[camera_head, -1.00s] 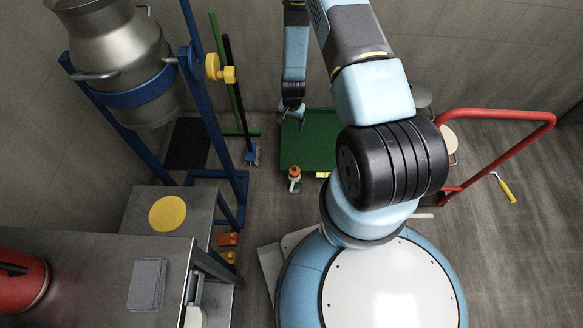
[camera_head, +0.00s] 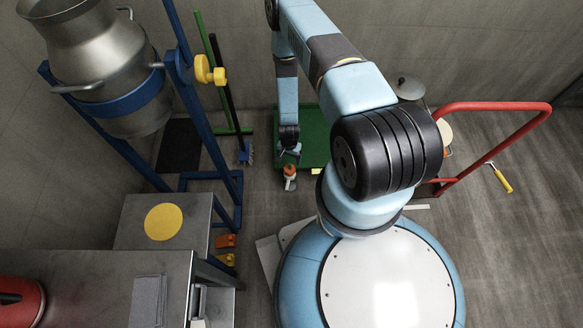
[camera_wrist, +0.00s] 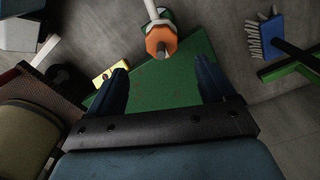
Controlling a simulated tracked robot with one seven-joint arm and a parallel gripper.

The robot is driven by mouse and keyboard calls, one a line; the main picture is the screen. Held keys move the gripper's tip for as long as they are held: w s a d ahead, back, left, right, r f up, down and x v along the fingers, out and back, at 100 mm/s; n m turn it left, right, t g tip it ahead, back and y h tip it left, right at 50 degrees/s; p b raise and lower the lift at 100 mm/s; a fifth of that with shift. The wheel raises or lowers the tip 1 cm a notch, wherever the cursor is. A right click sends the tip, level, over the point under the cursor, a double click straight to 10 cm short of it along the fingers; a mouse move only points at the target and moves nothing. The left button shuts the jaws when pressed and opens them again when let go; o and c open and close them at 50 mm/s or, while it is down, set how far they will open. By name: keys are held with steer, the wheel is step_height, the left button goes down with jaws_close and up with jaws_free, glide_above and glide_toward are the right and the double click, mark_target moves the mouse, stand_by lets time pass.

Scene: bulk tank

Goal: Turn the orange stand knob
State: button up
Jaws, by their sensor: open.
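A blue stand (camera_head: 204,128) at the left holds a tilted metal can (camera_head: 100,62). The knob on the stand's upright (camera_head: 203,70) looks yellow, not orange. My gripper (camera_head: 290,152) is well right of and lower in the picture than that knob, over the green mat. An orange-topped white item (camera_head: 290,172) stands by the gripper. In the wrist view, my gripper (camera_wrist: 160,78) is open and empty, and an orange many-sided piece on a white stem (camera_wrist: 161,40) lies just beyond the fingertips. The stand knob does not show there.
The green mat (camera_head: 316,128) lies by the back wall. A blue brush (camera_head: 246,153) leans left of it. A red rail (camera_head: 495,107) stands at right. Orange and yellow pieces (camera_head: 226,241) lie beside the stand.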

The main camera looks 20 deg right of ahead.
mark_target(290, 169)
step_height(290, 169, down, 10)
steer(key=shift+d, duration=0.1)
stand_by(0.4)
